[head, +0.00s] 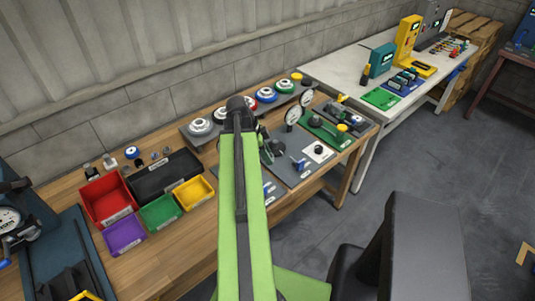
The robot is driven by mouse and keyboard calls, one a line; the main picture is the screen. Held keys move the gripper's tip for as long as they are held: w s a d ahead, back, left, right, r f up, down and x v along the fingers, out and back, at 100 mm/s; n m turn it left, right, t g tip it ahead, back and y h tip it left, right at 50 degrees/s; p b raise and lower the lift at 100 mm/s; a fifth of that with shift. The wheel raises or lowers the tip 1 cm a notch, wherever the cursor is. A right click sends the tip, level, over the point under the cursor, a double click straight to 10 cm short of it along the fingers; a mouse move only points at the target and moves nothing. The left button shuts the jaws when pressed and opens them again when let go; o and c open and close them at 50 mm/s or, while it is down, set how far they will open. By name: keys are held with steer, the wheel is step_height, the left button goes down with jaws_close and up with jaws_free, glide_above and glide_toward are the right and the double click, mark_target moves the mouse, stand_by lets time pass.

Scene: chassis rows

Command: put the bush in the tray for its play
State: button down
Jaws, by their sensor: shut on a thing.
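My green arm rises through the middle of the head view, and its black upper joint stands in front of the bench. My gripper is hidden behind the arm, so I cannot see its jaws or anything in them. I cannot pick out the bush. Several labelled trays stand on the wooden bench at the left: red (84,190), black (193,162), yellow (204,178), green (146,207) and purple (109,235). Their labels are too small to read.
Small metal parts (109,161) and a blue-ringed part (132,152) stand behind the trays. A grey rack (197,140) holds ringed parts at the back. Dial gauges (292,116) stand on the right. A white table (345,70) with instruments stands beyond the bench.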

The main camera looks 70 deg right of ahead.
step_height(320, 180, up, 4)
steer(key=p, duration=0.3)
steer(key=shift+s+r+p, duration=0.1)
steer(key=shift+p, duration=0.2)
